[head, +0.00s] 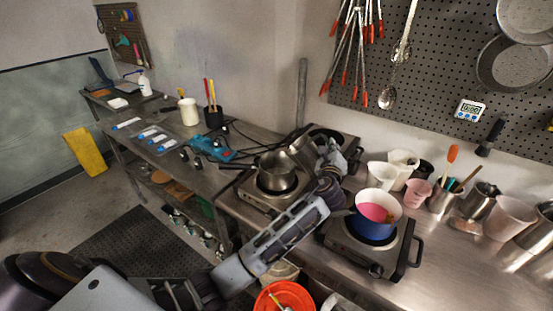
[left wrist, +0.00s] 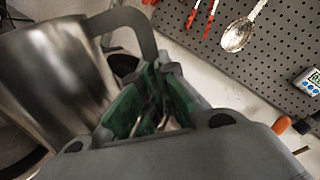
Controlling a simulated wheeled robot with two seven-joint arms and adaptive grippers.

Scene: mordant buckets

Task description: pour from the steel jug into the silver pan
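The steel jug (head: 302,153) is tilted, just above and right of the silver pan in the head view. It fills the left of the left wrist view (left wrist: 55,80), with its handle (left wrist: 135,22) reaching to the fingers. My left gripper (head: 333,158) is shut on the jug's handle; its green finger pads (left wrist: 150,105) show in the wrist view. The silver pan (head: 277,174) stands on the left hot plate, its dark handle pointing left. I cannot see any liquid stream, and the jug's contents are hidden. My right gripper is not in view.
A blue pot (head: 372,226) with pink contents sits on the nearer hot plate (head: 365,253), right of my forearm. White containers (head: 381,176) and a pink cup (head: 417,193) stand behind it. A blue tool (head: 212,148) lies left of the silver pan. An orange bucket (head: 286,296) is below.

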